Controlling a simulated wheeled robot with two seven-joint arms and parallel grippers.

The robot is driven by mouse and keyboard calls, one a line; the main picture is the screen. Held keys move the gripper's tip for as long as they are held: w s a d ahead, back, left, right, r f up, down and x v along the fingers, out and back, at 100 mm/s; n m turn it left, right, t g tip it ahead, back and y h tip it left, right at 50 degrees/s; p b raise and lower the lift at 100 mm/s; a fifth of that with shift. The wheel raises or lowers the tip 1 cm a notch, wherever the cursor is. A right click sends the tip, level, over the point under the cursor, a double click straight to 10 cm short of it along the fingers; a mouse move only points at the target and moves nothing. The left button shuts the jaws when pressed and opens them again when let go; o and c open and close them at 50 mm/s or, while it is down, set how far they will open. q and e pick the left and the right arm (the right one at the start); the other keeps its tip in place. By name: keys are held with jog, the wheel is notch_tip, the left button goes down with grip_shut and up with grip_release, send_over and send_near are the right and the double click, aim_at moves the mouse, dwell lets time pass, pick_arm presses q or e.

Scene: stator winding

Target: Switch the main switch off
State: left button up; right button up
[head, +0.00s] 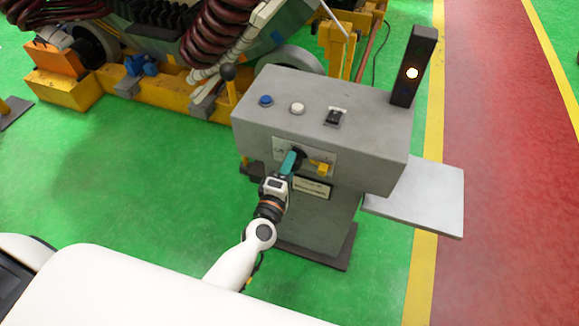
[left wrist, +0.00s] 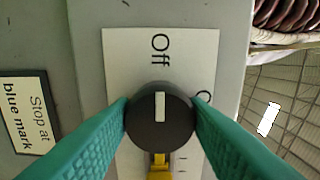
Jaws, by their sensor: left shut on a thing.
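The main switch is a round black knob (left wrist: 160,116) on a white plate (left wrist: 120,50) on the front of the grey console. In the left wrist view its white mark lies lengthwise toward the printed word "Off"; a second label is mostly hidden by a finger. In the head view the knob (head: 298,156) is partly covered by my left gripper (head: 291,162). The teal fingers of my left gripper (left wrist: 160,118) touch the knob on both sides and are shut on it. My right gripper is not in view.
The grey console (head: 260,90) has a blue button (head: 265,100), a white button (head: 298,108) and a black switch (head: 335,117) on top. A yellow part (head: 320,167) sits beside the knob. A side shelf (head: 425,195) juts out right.

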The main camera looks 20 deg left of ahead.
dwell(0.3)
pick_arm(q)
jog(key=o, duration=1)
jog(key=shift+c, duration=0.2)
jog(key=shift+s, duration=0.1)
jog(key=s+b, duration=0.1)
jog(key=s, duration=1.1)
jog(key=shift+a+b, duration=0.2)
jog(key=shift+b, duration=0.1)
